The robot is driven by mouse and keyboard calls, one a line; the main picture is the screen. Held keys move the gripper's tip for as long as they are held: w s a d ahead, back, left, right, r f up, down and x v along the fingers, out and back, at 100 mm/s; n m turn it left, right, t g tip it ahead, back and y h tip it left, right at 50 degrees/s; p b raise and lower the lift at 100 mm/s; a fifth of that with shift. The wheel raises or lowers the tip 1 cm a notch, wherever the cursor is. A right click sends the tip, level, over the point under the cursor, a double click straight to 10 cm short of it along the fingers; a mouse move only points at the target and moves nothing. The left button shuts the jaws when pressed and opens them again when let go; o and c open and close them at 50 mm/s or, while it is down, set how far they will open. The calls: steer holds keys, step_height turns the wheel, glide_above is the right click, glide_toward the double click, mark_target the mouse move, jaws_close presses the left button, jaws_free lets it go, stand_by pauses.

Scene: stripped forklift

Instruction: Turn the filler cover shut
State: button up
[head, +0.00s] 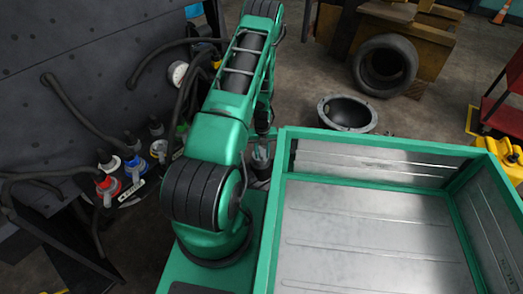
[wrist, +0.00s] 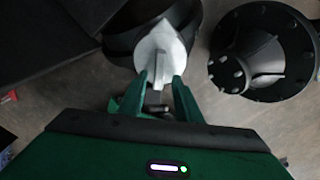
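In the wrist view, a pale grey pointed piece with a raised ridge, which looks like the filler cover (wrist: 160,45), sits over a dark round opening or ring. My gripper (wrist: 161,80) shows there with its two green fingers apart, one on each side of the ridge's near end. No grip on the ridge is visible, and I cannot tell whether the fingers touch it. In the head view my green arm rises in the middle; the fingers and the cover cannot be made out there.
A dark flanged housing with studs (wrist: 262,55) lies right of the cover. In the head view, a dark panel (head: 80,60) with hoses stands left, with a red-collared fitting (head: 108,186) and a gauge (head: 178,73).

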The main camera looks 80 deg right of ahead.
mark_target(262, 154)
steer(key=shift+w+d, duration=0.1)
steer(key=shift+w, duration=0.05)
steer(key=shift+d+r, duration=0.1)
steer(key=shift+r, duration=0.4)
step_height(262, 154, up, 10)
steer(key=shift+f, duration=0.1)
stand_by(0.5)
